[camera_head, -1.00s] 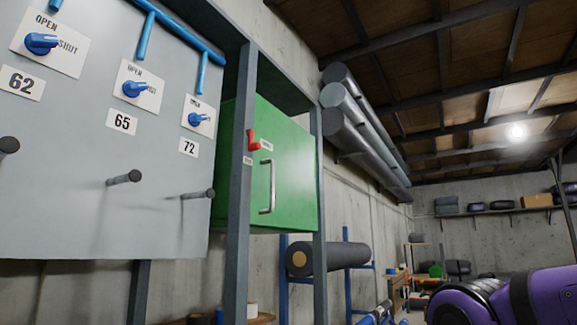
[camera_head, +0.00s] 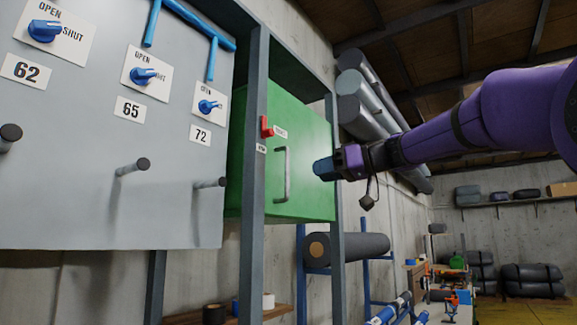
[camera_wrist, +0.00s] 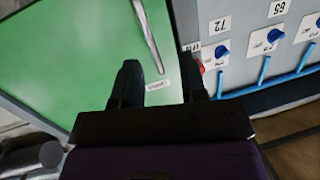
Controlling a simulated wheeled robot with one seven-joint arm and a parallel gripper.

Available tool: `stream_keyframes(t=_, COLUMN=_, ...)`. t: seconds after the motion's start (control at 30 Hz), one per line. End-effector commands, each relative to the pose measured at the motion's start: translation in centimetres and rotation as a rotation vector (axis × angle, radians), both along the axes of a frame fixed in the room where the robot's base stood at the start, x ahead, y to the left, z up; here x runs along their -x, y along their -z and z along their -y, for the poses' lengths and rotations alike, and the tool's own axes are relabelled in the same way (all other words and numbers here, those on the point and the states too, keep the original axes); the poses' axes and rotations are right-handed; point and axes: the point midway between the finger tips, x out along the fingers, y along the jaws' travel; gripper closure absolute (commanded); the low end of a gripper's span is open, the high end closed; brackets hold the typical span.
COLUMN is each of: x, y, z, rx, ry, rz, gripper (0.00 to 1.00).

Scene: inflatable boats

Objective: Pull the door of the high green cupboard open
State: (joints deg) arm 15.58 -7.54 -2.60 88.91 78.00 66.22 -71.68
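The high green cupboard (camera_head: 306,135) is set in a grey frame; its door looks closed. A long silver handle (camera_head: 281,175) is upright on the door, with a red latch (camera_head: 267,128) above it, near the frame post. My gripper (camera_head: 318,168) is to the right of the handle, at the cupboard's height, apparently clear of it. In the wrist view the green door (camera_wrist: 75,60) fills the left, the handle (camera_wrist: 150,38) lies beyond the fingers, and the red latch (camera_wrist: 202,67) is partly hidden behind the right finger. My gripper (camera_wrist: 162,68) is open, with nothing between its fingers.
A grey panel (camera_head: 75,140) with blue valve knobs and jutting pegs stands to the left. A grey post (camera_head: 254,210) runs along the cupboard's left front edge. Grey rolls (camera_head: 365,110) hang behind to the right. Another roll (camera_head: 350,247) lies on a blue rack below.

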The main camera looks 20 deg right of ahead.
Motion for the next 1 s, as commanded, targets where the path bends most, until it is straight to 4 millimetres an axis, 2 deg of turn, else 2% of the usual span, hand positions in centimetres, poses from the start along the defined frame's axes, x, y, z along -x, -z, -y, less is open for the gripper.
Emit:
stream_keyframes(t=0.1, x=-1.4, y=-2.5, z=1.1, rx=-0.017, ry=-0.015, rz=0.107, gripper=0.61)
stream_keyframes(t=0.27, x=-2.1, y=-3.6, z=1.2, rx=-0.023, ry=-0.023, rz=0.158, gripper=0.61)
stream_keyframes(t=0.43, x=-3.4, y=-3.5, z=-0.3, rx=-0.023, ry=-0.024, rz=0.156, gripper=0.61)
stream_keyframes(t=0.8, x=-7.6, y=-3.5, z=-5.0, rx=-0.024, ry=-0.025, rz=0.153, gripper=0.61)
stream_keyframes(t=1.0, x=-8.8, y=-3.5, z=-6.2, rx=-0.024, ry=-0.022, rz=0.154, gripper=0.61)
